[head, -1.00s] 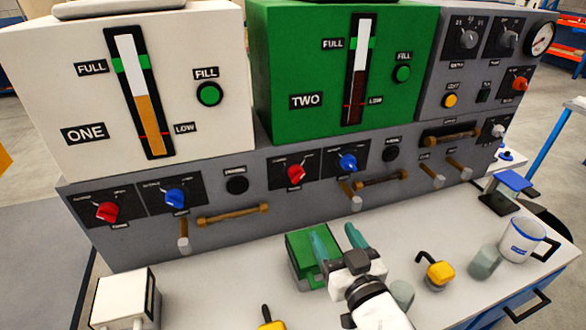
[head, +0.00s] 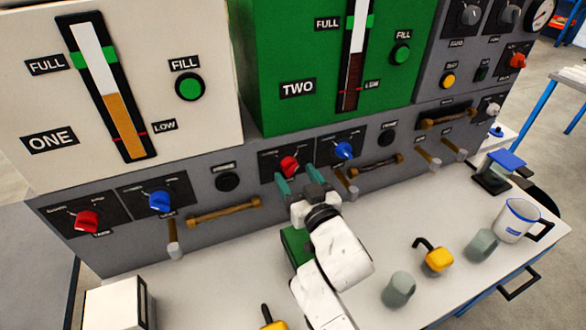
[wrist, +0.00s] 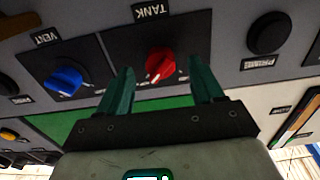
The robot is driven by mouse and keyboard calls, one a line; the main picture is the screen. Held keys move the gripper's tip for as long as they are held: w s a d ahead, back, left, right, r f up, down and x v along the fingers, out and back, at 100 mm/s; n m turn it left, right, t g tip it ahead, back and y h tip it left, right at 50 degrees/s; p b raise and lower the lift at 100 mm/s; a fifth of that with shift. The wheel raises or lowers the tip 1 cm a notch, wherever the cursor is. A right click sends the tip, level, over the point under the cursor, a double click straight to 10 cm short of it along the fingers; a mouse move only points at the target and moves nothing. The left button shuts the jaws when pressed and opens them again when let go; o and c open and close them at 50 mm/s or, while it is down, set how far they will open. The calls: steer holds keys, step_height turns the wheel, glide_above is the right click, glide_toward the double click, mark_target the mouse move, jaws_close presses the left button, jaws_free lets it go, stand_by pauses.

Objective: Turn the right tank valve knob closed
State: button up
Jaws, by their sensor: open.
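The right tank valve knob (head: 289,165) is red and sits on a dark plate under the green tank marked TWO. In the wrist view the same red knob (wrist: 160,64) shows beside an upside-down TANK label, with its white pointer mark towards the lower left. My gripper (head: 297,179) is open, with its teal fingers reaching to the panel just below the knob. In the wrist view the fingertips (wrist: 163,78) stand to either side of the knob, with gaps between. I cannot tell how far they are from the panel.
A blue VENT knob (head: 343,150) sits right of the red one. A brass handle (head: 376,166) and a lever (head: 346,184) project from the panel nearby. A green box (head: 294,243) stands on the bench beside my arm.

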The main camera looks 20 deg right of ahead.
mark_target(290, 167)
steer(key=shift+w, duration=1.15)
steer(key=shift+c, duration=0.4)
steer(key=c, duration=1)
